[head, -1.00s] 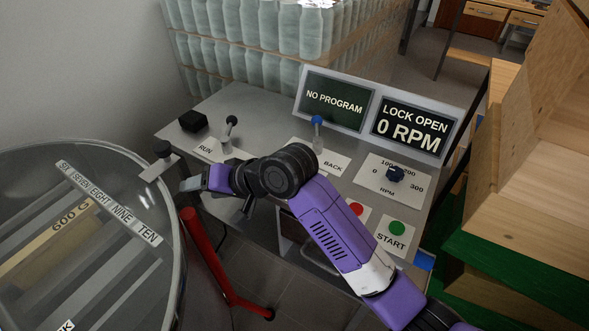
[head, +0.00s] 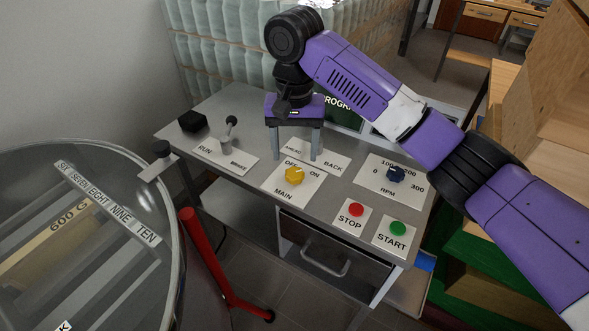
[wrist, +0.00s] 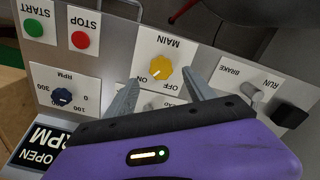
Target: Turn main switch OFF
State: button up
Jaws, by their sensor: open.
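The main switch is a yellow knob (head: 294,175) on a white MAIN plate (head: 285,195) with OFF at left and ON at right. Its pale mark seems to point toward ON, though it is small. My gripper (head: 296,157) is open and empty, pointing down, with its fingers over the AHEAD/BACK plate just behind the knob. In the wrist view the yellow knob (wrist: 159,67) shows beyond the gap between the fingertips (wrist: 160,78), apart from them. The ahead/back lever is mostly hidden by my gripper.
The run/brake lever (head: 228,134) and a black box (head: 192,121) stand left of my gripper. The RPM knob (head: 395,174), red STOP button (head: 355,209) and green START button (head: 398,228) are at right. A clear-lidded drum (head: 90,240) is at far left.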

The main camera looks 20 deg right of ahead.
aim_at(294, 174)
notch_tip(294, 174, down, 6)
jog(key=shift+f, duration=0.25)
grip_shut()
dwell(0.3)
